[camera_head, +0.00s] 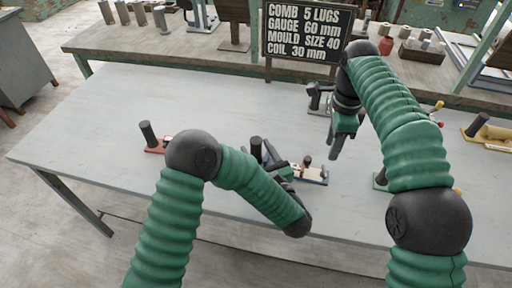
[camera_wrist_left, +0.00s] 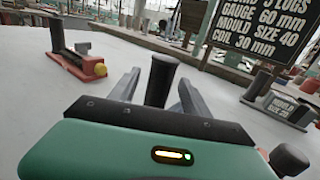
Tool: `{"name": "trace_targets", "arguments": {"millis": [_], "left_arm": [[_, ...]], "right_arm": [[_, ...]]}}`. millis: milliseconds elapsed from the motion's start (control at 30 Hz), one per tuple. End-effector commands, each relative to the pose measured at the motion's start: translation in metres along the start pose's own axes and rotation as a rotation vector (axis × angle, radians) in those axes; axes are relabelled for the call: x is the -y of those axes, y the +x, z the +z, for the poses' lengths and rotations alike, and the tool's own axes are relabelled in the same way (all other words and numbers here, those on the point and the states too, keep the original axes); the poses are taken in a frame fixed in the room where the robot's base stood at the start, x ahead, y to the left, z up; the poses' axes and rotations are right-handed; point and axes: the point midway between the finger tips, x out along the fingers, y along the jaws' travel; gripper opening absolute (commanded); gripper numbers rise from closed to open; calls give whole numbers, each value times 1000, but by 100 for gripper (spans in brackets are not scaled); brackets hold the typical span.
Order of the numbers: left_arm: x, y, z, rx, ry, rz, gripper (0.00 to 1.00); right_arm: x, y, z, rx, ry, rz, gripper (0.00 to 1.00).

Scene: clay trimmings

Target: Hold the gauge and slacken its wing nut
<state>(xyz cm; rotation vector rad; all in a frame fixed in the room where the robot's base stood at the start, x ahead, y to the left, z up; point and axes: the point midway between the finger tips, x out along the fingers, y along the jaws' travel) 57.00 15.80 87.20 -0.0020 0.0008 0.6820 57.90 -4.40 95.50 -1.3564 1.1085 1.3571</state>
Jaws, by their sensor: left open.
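A gauge-like tool with a blue-edged base (camera_head: 324,181), pale top and dark knob stands mid-table. A black upright post (camera_head: 256,147) rises at its left; my left gripper and forearm hide the part between. My left gripper (camera_head: 268,155) is open, its fingers on either side of the post. In the left wrist view the post (camera_wrist_left: 160,80) stands between the two fingers; contact cannot be told. A dark knob (camera_wrist_left: 291,158) shows at lower right there; I cannot make out wings on it. My right gripper (camera_head: 335,150) hangs above the table, right of the knob, its opening unclear.
A red-based tool (camera_head: 154,149) with a black post stands left. A grey tool (camera_head: 318,100) stands behind, and a yellow one (camera_head: 490,133) at far right. A sign (camera_head: 306,32) reads gauge 60 mm. The table's left part (camera_head: 90,125) is clear.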

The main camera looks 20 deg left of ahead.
Motion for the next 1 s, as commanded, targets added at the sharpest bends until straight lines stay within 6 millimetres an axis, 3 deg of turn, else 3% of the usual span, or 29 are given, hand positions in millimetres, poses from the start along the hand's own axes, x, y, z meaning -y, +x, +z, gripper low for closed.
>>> {"name": "trace_targets", "arguments": {"millis": [100, 367, 800, 1000], "left_arm": [[-1, 10, 0, 1, 1, 2, 55], [0, 12, 0, 0, 1, 0, 55], [0, 12, 0, 0, 1, 0, 0], [0, 12, 0, 0, 1, 0, 0]], "right_arm": [[0, 0, 0, 0, 0, 0, 36], [0, 0, 0, 0, 0, 0, 36], [0, 0, 0, 0, 0, 0, 36], [0, 0, 0, 0, 0, 0, 36]]}}
